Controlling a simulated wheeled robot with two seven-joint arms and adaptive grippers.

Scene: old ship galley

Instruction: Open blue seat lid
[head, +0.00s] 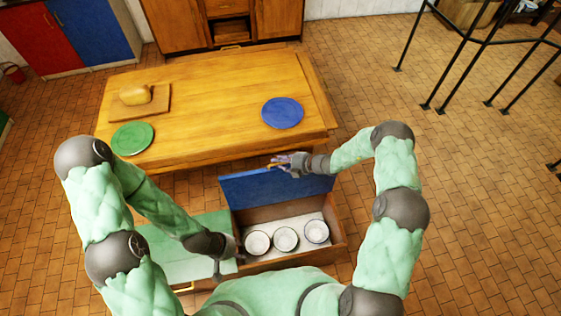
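The blue seat lid (255,187) stands raised, nearly upright, along the table side of an open wooden seat box (325,256). Inside the box are three white bowls or cups (285,238) on a pale floor. My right gripper (281,163) is at the top edge of the blue lid; its fingers are small, and I cannot tell whether they are shut on it. My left gripper (218,272) is low, beside the left end of the box, over the green seat lid (185,245), which lies flat and closed. Its fingers are partly hidden.
A wooden table (200,95) stands just behind the lid, with a green plate (132,139), a blue plate (282,113) and bread (135,94) on a board (154,108). Black metal railings (470,45) stand at the upper right.

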